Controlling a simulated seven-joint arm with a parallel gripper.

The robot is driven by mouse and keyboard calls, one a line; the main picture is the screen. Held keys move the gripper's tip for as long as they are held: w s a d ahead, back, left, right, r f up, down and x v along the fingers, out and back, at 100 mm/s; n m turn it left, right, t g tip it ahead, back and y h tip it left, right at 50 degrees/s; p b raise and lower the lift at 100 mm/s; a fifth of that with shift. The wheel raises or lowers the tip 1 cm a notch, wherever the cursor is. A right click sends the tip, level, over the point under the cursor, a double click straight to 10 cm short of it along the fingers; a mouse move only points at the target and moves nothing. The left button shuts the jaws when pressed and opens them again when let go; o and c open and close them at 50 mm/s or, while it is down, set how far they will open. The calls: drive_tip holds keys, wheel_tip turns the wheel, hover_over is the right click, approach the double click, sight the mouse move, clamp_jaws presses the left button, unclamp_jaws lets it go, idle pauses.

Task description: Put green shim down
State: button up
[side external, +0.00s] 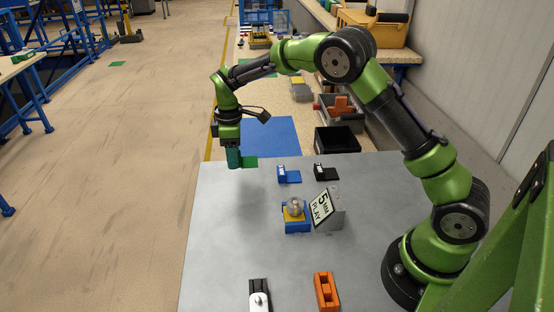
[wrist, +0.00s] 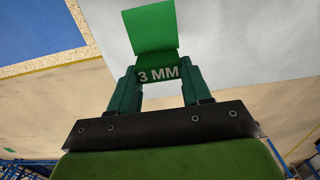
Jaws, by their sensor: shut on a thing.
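The green shim (wrist: 152,30) is a flat green plate with a block end marked "3 MM". In the wrist view my gripper (wrist: 157,76) is shut on this block end, and the plate sticks out beyond the fingers. In the side external view my gripper (side external: 233,157) is at the far left edge of the grey table, pointing down. The green shim (side external: 249,162) shows to the right of the fingertips, close to the table's far edge. I cannot tell whether it touches the surface.
A blue shim (side external: 289,175) and a black shim (side external: 325,173) lie to the right on the grey table (side external: 225,225). Nearer are a blue-and-yellow fixture (side external: 296,217), a "5 MM PLAY" sign (side external: 322,207), an orange block (side external: 326,291) and a black-and-white part (side external: 259,296). The table's left part is clear.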

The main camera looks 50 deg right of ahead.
sight(236, 181)
drive_tip(key=shift+f, duration=3)
drive_tip(key=shift+f, duration=0.15)
drive_tip(key=o, duration=1.2)
